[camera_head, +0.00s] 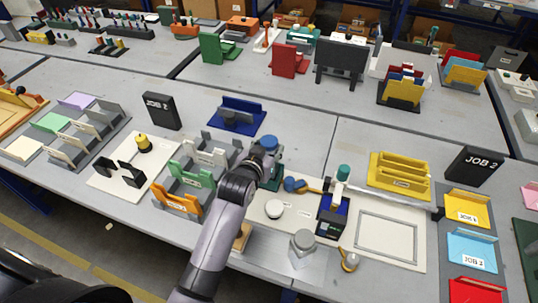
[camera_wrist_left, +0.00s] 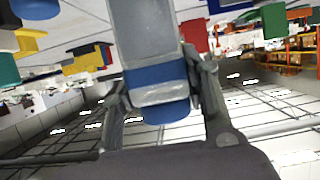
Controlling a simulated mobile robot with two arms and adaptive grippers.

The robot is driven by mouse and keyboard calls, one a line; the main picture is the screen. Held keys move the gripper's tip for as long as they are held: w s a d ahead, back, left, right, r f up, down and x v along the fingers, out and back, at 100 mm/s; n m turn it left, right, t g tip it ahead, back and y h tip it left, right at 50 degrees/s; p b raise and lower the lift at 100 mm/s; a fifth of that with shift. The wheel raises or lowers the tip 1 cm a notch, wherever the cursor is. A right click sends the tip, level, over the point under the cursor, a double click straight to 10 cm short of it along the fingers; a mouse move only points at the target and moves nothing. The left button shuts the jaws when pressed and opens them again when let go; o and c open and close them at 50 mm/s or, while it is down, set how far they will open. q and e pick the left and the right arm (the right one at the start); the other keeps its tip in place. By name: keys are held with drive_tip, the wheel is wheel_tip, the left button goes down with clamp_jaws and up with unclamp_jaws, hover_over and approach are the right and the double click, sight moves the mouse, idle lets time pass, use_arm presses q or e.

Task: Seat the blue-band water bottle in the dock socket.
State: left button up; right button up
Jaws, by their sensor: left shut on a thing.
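The blue-band water bottle (camera_wrist_left: 158,45) is a pale grey, see-through body with a blue band, and it fills the middle of the left wrist view. My left gripper (camera_wrist_left: 160,78) is shut on it, one finger on each side of the band. In the head view my left gripper (camera_head: 264,156) is over the middle of the front table, beside a dark teal stand; the bottle is not clearly visible there. A blue tray-like stand (camera_head: 250,107) with a dark round part lies just beyond. I cannot tell which piece is the dock socket. My right gripper is out of view.
Green (camera_head: 190,176) and orange (camera_head: 178,203) racks stand left of my arm. A white round piece (camera_head: 275,208), a dark blue box (camera_head: 332,215) and a hexagonal metal piece (camera_head: 303,246) are to its right. Bare table lies around the blue stand.

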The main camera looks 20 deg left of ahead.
use_arm(q)
drive_tip(key=shift+f, duration=1.55)
drive_tip(key=shift+f, duration=0.1)
drive_tip(key=o, duration=1.4)
drive_tip(key=shift+o, duration=0.2)
drive_tip(key=v, duration=1.2)
drive_tip(key=shift+b, duration=0.45)
